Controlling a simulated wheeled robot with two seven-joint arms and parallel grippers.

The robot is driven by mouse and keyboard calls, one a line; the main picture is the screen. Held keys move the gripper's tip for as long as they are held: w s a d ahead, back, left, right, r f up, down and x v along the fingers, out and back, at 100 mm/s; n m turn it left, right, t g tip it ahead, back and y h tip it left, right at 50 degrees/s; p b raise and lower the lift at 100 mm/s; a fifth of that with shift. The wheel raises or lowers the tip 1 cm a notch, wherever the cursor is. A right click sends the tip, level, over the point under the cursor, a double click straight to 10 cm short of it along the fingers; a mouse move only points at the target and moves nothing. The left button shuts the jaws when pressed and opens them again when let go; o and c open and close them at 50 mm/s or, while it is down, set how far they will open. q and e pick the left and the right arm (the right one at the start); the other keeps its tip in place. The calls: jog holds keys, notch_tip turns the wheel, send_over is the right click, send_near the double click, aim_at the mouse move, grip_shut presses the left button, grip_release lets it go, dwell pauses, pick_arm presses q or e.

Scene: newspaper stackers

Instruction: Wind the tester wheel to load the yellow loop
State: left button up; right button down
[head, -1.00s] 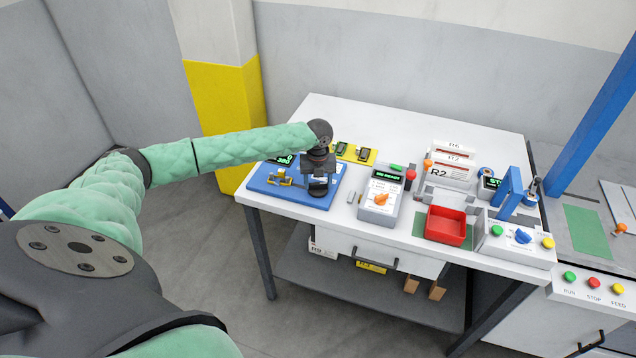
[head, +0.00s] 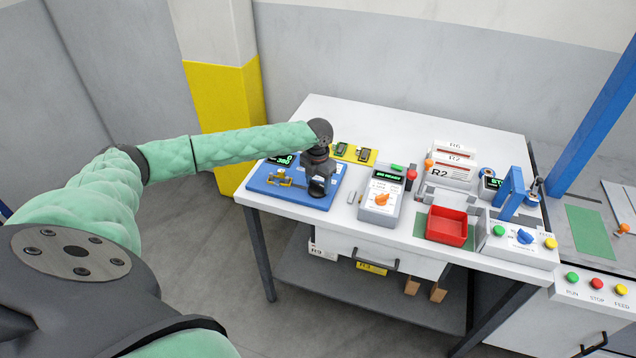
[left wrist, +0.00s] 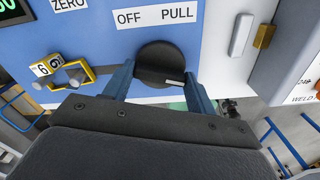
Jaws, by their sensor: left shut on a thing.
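The tester is a blue unit (head: 262,183) at the table's left front, with a green-digit display (head: 284,161). Its black wheel (left wrist: 164,60) shows in the left wrist view below the OFF and PULL labels, with a pale mark near its lower right edge. The yellow loop (left wrist: 72,76) sits left of the wheel, beside a tag reading 6. My right gripper is out of view.
A grey box with an orange knob (head: 380,200) stands close right of the tester. A yellow plate (head: 355,154) lies behind. A red tray (head: 446,226), an R2 block (head: 447,172) and a button box (head: 515,240) are farther right. The table's front edge is close.

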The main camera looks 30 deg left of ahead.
aim_at(318, 183)
pick_arm(q)
jog(key=shift+w+a+r, duration=0.1)
jog(key=shift+w+r, duration=0.05)
jog(key=shift+r, duration=0.1)
jog(key=o, duration=0.9)
jog(key=shift+o, duration=0.4)
jog(key=shift+f, duration=0.15)
jog(key=shift+r+b, duration=0.25)
jog(key=shift+b, duration=0.05)
notch_tip(318, 183, up, 2)
jog(key=shift+r+b, duration=0.15)
jog(key=shift+b, duration=0.45)
notch_tip(318, 183, up, 4)
jog(key=shift+f+b, duration=0.2)
jog(key=shift+b, duration=0.4)
jog(key=shift+r, duration=0.75)
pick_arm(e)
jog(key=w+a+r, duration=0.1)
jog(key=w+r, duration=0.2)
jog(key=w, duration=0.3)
